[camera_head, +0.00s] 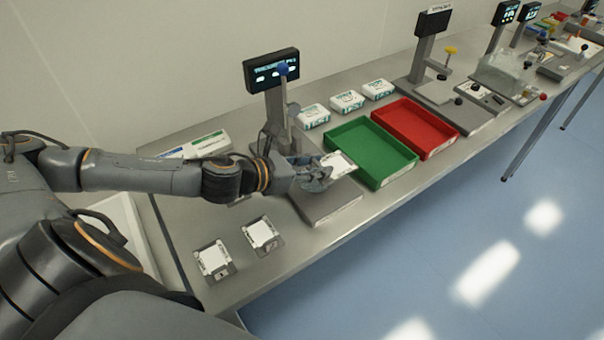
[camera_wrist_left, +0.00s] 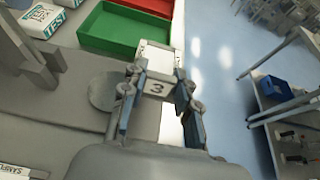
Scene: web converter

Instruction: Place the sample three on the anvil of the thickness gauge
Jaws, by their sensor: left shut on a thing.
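Sample three is a white piece with a "3" label (camera_wrist_left: 157,88); in the head view its white sheet (camera_head: 341,163) sticks out beyond my left gripper (camera_head: 322,170). My left gripper (camera_wrist_left: 159,75) is shut on it and holds it by its sides. The thickness gauge has a dark display (camera_head: 272,70), a grey column (camera_head: 279,118) and a grey base (camera_head: 332,203). Its round anvil (camera_wrist_left: 104,92) shows in the left wrist view, left of the sample and apart from it in the picture. In the head view my gripper hides the anvil. My right gripper is not in view.
Two white samples in grey holders (camera_head: 213,262) (camera_head: 261,234) sit at the near left of the bench. A green tray (camera_head: 370,152) and a red tray (camera_head: 417,127) lie right of the gauge. White boxes (camera_head: 347,102) stand behind the trays. The bench's front edge is close by.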

